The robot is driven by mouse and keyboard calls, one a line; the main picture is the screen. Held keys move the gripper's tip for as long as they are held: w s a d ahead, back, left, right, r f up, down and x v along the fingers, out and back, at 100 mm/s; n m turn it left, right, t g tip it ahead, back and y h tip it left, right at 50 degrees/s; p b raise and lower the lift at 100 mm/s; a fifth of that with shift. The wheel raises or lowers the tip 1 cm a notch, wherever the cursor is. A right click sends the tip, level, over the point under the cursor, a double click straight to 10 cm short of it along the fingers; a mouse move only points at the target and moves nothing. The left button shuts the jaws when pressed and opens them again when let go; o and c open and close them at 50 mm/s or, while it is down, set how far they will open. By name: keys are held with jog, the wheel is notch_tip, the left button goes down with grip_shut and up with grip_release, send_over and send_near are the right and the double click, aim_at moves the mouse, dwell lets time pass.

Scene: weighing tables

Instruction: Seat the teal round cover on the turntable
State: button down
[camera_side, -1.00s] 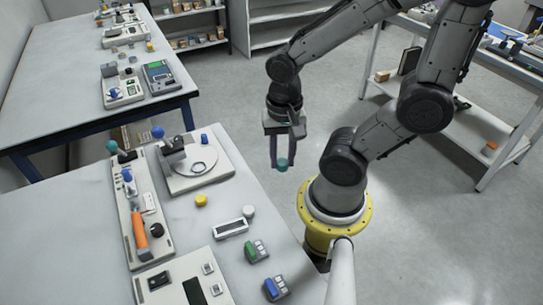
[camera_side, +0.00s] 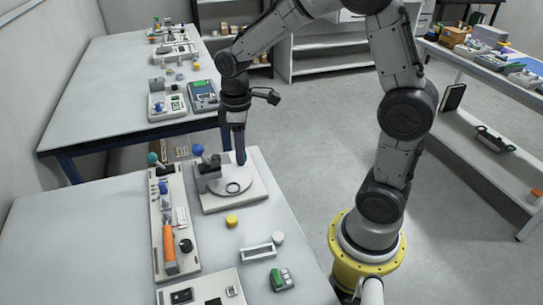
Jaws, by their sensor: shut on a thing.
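Left of the turntable is a long panel (camera_side: 158,235) with a teal ball lever (camera_side: 152,158) and an orange handle (camera_side: 169,246). A yellow knob (camera_side: 232,221), a white round piece (camera_side: 278,237) and a green-topped block (camera_side: 282,279) lie in front. The table's left part is clear.

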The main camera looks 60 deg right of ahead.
jog(key=n, duration=0.1)
send_over(233, 189)
notch_tip(233, 189, down, 5)
jog(key=shift+f, duration=3)
jog(key=shift+f, duration=0.5)
jog(key=c, duration=0.5)
grip_release()
